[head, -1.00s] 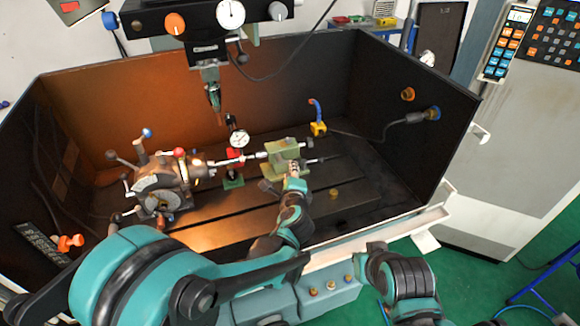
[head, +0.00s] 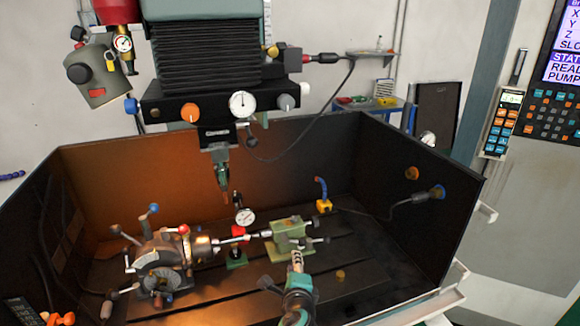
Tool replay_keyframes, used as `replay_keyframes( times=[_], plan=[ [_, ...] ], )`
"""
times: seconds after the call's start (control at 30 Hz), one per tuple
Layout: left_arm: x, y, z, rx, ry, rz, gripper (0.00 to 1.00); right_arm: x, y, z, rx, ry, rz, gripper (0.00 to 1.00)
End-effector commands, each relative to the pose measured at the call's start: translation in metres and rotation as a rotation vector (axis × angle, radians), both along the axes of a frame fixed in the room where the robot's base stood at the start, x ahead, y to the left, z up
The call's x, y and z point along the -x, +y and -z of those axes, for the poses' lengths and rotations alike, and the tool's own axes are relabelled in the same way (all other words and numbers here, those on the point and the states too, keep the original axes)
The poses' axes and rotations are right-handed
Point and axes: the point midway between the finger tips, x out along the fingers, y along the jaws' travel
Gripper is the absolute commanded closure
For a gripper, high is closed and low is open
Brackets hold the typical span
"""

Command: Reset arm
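The indexing chuck (head: 165,262), a dark metal unit with lever handles and a red knob, stands at the left of the machine bed. A thin bright rod (head: 232,240) runs from it toward the green tailstock (head: 291,238). My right gripper is out of the picture.
A dark-walled enclosure (head: 400,150) surrounds the bed. The spindle head (head: 215,110) hangs above, its tool (head: 222,178) pointing down. A dial gauge (head: 245,216) stands behind the rod. The slotted bed (head: 350,262) is mostly bare at right. A control panel (head: 555,90) is at far right.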

Motion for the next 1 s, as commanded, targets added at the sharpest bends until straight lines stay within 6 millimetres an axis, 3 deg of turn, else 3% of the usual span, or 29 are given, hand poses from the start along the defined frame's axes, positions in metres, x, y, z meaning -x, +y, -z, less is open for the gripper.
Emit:
replay_keyframes(
  times=[0.17,0.3,0.43,0.6,0.7,0.83,1.0],
  plan=[
    [0.021,0.071,-0.005,0.251,0.107,-0.196,0.70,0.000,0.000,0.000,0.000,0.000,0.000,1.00],
    [0.065,0.136,-0.002,0.574,0.217,-0.441,0.70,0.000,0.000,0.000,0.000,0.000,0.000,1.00],
    [0.116,0.177,0.006,0.880,0.298,-0.673,0.70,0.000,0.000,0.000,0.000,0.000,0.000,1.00],
    [0.178,0.199,0.019,1.226,0.371,-0.924,0.70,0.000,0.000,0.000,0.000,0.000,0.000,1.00],
    [0.201,0.201,0.024,1.366,0.397,-1.021,0.70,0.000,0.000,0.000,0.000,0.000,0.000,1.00],
    [0.216,0.199,0.027,1.464,0.415,-1.085,0.70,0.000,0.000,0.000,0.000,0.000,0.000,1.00],
    [0.219,0.198,0.027,1.486,0.420,-1.100,0.70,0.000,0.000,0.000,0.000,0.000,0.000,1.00]
  ],
)
